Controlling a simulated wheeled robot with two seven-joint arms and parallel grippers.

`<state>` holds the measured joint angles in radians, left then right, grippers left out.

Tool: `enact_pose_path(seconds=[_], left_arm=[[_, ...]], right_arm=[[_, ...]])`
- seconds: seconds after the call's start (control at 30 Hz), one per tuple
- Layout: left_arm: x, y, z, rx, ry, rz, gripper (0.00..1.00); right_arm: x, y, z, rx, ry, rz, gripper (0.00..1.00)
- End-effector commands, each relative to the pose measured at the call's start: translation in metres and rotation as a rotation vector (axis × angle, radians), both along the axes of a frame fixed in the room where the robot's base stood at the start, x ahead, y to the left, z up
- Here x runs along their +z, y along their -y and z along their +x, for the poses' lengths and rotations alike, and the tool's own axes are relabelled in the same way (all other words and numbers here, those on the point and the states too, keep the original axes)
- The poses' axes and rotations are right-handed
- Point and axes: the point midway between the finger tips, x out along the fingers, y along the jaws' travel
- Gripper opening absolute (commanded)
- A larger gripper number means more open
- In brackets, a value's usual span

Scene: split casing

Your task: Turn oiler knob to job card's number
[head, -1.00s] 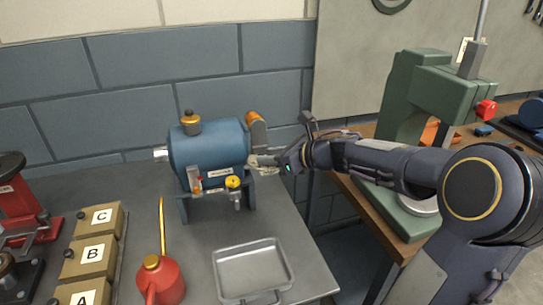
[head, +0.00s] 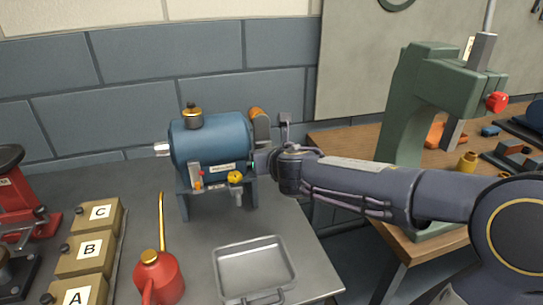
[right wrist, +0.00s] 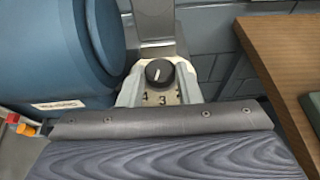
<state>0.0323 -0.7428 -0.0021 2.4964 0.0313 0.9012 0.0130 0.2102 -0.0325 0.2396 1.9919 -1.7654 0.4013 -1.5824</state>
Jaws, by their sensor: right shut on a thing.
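The blue machine (head: 208,143) stands on the grey bench with a brass-topped cup (head: 192,116) on top and a yellow knob (head: 235,177) low on its front. My right gripper (right wrist: 158,80) is at the machine's right end, its pale fingers shut on a round black knob (right wrist: 158,72). The knob's white pointer line points up, slightly right, in the right wrist view. Below the knob a dial plate (right wrist: 162,98) shows 4, 3 and a partly hidden digit. In the head view my arm hides the knob and fingertips. I cannot make out a job card's number.
A red oil can (head: 158,277) and a metal tray (head: 254,268) stand in front of the machine. Boxes A, B and C (head: 97,216) are at the left. A green press (head: 425,110) stands on the wooden table (head: 345,140) at the right.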

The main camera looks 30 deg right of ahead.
Motion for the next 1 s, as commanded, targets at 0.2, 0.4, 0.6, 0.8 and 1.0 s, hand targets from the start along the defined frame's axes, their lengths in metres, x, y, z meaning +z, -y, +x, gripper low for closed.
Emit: enact_pose_path(seconds=[0.2, 0.4, 0.6, 0.8, 1.0], left_arm=[[-0.007, 0.0, 0.0, 0.0, 0.0, 0.0, 0.0], [-0.0095, 0.0, -0.0001, 0.0, 0.0, 0.0, 0.0], [-0.0104, 0.0, 0.0, 0.0, 0.0, 0.0, 0.0], [-0.0104, 0.0, 0.0, 0.0, 0.0, 0.0, 0.0], [-0.0104, 0.0, 0.0, 0.0, 0.0, 0.0, 0.0]], right_arm=[[-0.0007, -0.0058, 0.0023, -0.135, 0.001, 0.001, 0.08], [-0.0001, -0.006, 0.0027, -0.22, 0.001, 0.0, 0.08], [0.0006, -0.0062, 0.0032, -0.259, 0.002, 0.0, 0.08], [0.0012, -0.0058, 0.0032, -0.268, 0.003, 0.0, 0.08], [0.0014, -0.0055, 0.0032, -0.266, 0.003, -0.001, 0.08]])
